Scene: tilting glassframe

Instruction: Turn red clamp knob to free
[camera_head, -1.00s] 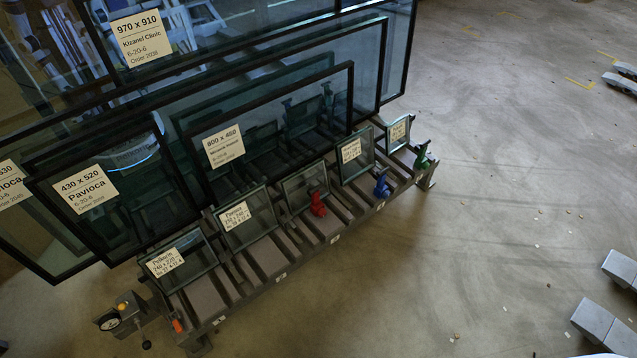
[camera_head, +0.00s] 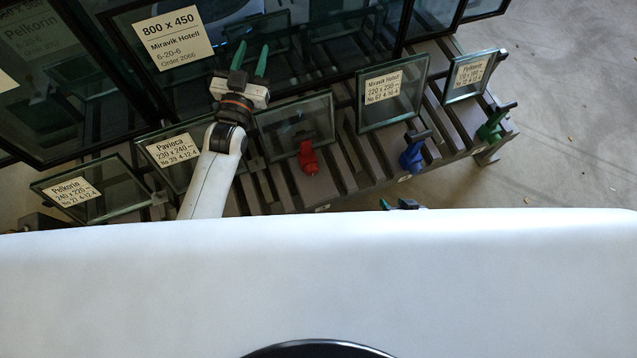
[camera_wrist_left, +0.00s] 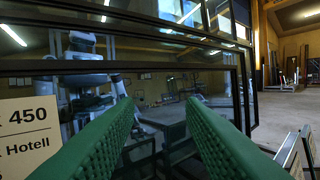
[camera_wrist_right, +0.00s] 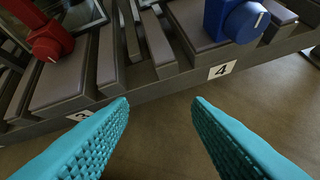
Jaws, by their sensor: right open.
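The red clamp knob (camera_head: 308,158) stands on the rack's front edge, before a small unlabelled glass pane (camera_head: 287,122). It also shows at the upper left of the right wrist view (camera_wrist_right: 48,40). My right gripper (camera_wrist_right: 161,103) is open and empty, in front of the rack between the numbers 3 and 4, to the right of the red knob and apart from it. In the head view only its fingertips (camera_head: 401,204) show. My left gripper (camera_head: 249,60) is open and empty above the rack, left of the red knob, facing the large framed panes; it also shows in the left wrist view (camera_wrist_left: 161,105).
A blue clamp (camera_head: 412,157) and a green clamp (camera_head: 494,124) stand further right on the rack (camera_head: 345,178). The blue one is close ahead in the right wrist view (camera_wrist_right: 237,18). Labelled small panes stand along the rack, large framed panes behind. Floor at right is clear.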

